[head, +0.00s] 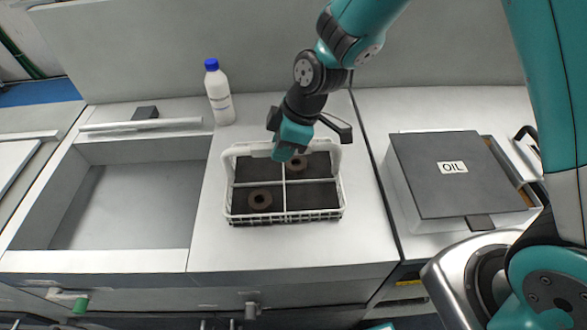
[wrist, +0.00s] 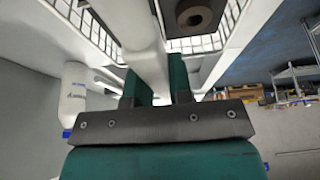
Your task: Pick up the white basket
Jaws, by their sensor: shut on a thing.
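The white basket (head: 230,195) stands on the grey counter in the head view, with a divider and a raised white handle bar at its back. It holds dark ring-shaped parts, one at the front left (head: 260,200) and one at the back right (head: 298,163). My gripper (head: 283,150) reaches down to the basket's back bar from behind. In the wrist view, my gripper (wrist: 163,85) has its two teal fingers on either side of the white bar (wrist: 143,45), shut on it. The basket's underside is hidden.
A white bottle with a blue cap (head: 219,95) stands behind the basket to the left. An empty sink (head: 125,205) lies left. A dark-lidded box marked OIL (head: 440,185) sits at the right. The counter in front of the basket is clear.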

